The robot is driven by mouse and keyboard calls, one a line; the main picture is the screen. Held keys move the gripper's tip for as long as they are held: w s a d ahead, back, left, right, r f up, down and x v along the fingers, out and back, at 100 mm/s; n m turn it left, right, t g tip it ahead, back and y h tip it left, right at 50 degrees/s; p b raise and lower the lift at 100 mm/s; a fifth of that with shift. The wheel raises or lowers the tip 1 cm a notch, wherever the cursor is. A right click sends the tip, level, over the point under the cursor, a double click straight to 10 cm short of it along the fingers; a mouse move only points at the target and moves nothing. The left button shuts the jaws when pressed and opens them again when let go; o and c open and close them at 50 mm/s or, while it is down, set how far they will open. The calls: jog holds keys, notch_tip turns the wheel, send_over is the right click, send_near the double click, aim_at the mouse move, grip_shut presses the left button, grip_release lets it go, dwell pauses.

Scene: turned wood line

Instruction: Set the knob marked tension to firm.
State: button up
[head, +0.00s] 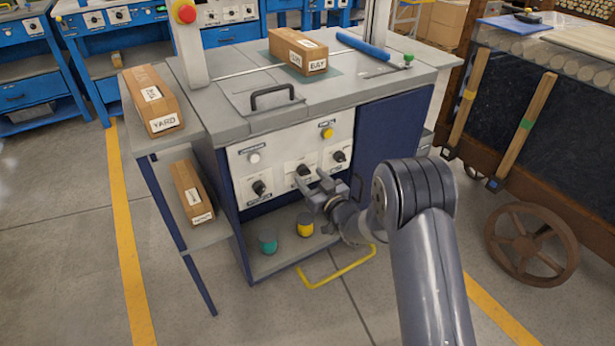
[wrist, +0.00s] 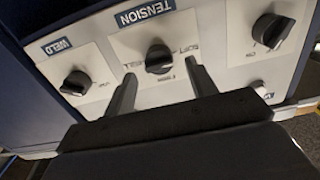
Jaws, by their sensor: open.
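The tension knob (wrist: 158,58) is a black rotary knob on a pale plate under a dark label reading TENSION (wrist: 145,13). In the head view it is the middle knob (head: 303,170) on the cabinet front. Small words stand around it, too blurred to read surely, so I cannot tell its setting. My gripper (wrist: 162,70) is open. Its two fingers point at the panel, one to each side of the knob's lower part in the wrist view, with nothing held. In the head view my gripper (head: 311,182) is just in front of the middle knob; contact cannot be told.
A knob labelled WELD (wrist: 76,83) is left of it, another knob (wrist: 271,30) right. A white button (head: 254,157) and yellow button (head: 327,133) are above. Teal (head: 268,241) and yellow-topped (head: 305,226) pots stand on the shelf below.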

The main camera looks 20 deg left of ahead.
aim_at(304, 172)
jog(key=shift+x, duration=1.2)
jog(key=c, duration=1)
